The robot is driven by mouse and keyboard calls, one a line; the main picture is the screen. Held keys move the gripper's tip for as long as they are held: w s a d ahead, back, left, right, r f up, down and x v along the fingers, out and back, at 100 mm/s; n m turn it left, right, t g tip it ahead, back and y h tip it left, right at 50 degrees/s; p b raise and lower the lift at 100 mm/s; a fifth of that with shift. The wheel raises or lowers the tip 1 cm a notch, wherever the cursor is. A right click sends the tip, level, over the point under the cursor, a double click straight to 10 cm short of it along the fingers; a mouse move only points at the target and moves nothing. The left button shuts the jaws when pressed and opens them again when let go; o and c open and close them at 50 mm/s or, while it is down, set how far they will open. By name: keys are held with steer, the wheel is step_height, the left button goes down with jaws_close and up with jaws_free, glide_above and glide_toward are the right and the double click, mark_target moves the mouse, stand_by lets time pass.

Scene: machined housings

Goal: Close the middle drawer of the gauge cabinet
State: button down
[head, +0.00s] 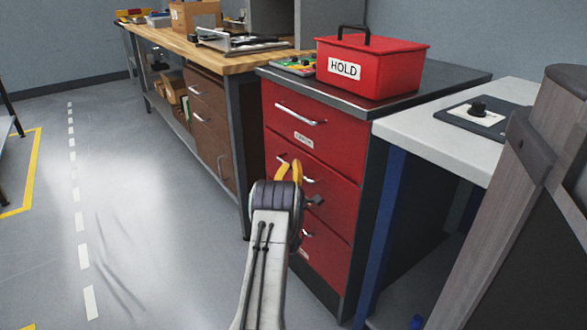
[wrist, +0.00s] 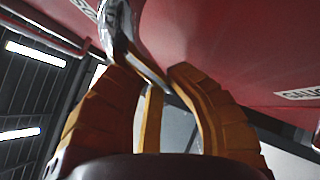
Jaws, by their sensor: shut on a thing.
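The red gauge cabinet (head: 336,150) stands in the middle of the head view, with three drawers stacked in its front. The middle drawer (head: 335,192) looks close to flush with the others; any small gap is hard to tell. My gripper (head: 290,172) is at the middle drawer's front with its yellow fingers at the silver handle (head: 309,181), part of which they hide. In the wrist view, the fingers (wrist: 160,92) are shut on the silver handle (wrist: 135,45), against red drawer fronts (wrist: 240,50).
A red HOLD box (head: 385,68) sits on the cabinet top. A wooden workbench (head: 232,62) stands to the left and a pale table (head: 440,125) with a blue leg to the right. The floor (head: 150,200) left of the cabinet is clear.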

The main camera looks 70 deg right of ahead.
steer(key=shift+s+r, duration=0.15)
steer(key=shift+r, duration=0.1)
steer(key=c, duration=1.1)
jaws_free()
steer(key=shift+d+f, duration=0.1)
steer(key=shift+f, duration=0.05)
steer(key=shift+f, duration=0.15)
steer(key=shift+a+f, duration=0.1)
steer(key=shift+a, duration=0.2)
steer(key=shift+v, duration=3.45)
